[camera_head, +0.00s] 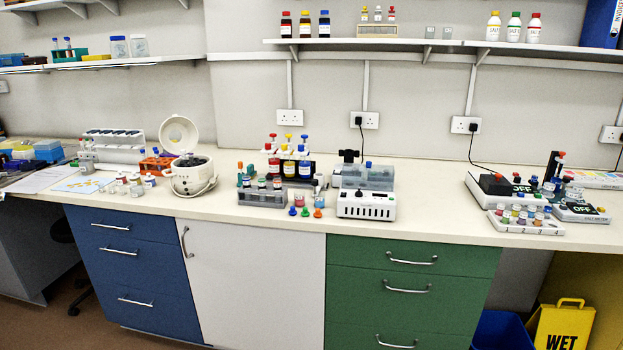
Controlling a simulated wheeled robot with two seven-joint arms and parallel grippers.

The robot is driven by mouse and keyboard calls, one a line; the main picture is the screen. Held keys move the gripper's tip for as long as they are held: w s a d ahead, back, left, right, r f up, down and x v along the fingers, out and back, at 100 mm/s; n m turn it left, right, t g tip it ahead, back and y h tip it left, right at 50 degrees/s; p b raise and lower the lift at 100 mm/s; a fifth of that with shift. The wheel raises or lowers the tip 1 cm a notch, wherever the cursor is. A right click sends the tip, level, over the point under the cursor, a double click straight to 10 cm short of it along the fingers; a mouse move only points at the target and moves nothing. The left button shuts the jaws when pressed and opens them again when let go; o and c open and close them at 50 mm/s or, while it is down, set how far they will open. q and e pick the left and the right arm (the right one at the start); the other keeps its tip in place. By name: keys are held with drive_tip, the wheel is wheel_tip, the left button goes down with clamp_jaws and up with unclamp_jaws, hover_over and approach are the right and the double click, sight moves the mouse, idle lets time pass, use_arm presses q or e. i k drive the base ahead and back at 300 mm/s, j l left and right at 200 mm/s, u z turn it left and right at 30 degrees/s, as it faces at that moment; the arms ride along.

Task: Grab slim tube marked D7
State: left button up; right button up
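Labels are too small to read, so I cannot tell which tube is D7. A grey rack (262,198) on the middle of the bench holds several slim tubes with dark and teal caps. An orange rack (157,165) with tubes stands left of the white round pot. At the right, a white tray (525,224) holds several small vials with coloured caps. Blue-capped tubes (68,46) stand in a teal rack on the left shelf. Neither my left nor my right gripper shows in this view.
A white open-lidded pot (190,178) stands left of the grey rack. Red, yellow and blue topped bottles (288,163) stand behind. Bare benchtop (430,200) lies right of the device.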

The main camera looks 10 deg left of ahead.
sight(156, 152)
drive_tip(key=i+j, duration=0.2)
drive_tip(key=j, duration=0.45)
drive_tip(key=i+j, duration=0.25)
drive_tip(key=j, duration=0.35)
drive_tip(key=i+j, duration=0.2)
drive_tip(key=j, duration=0.45)
drive_tip(key=i+j, duration=0.25)
drive_tip(key=j, duration=0.35)
drive_tip(key=i+j, duration=0.2)
drive_tip(key=j, duration=0.45)
drive_tip(key=i+j, duration=0.25)
drive_tip(key=j, duration=0.4)
drive_tip(key=i+j, duration=0.2)
drive_tip(key=j, duration=0.4)
drive_tip(key=i+j, duration=0.25)
drive_tip(key=j, duration=0.4)
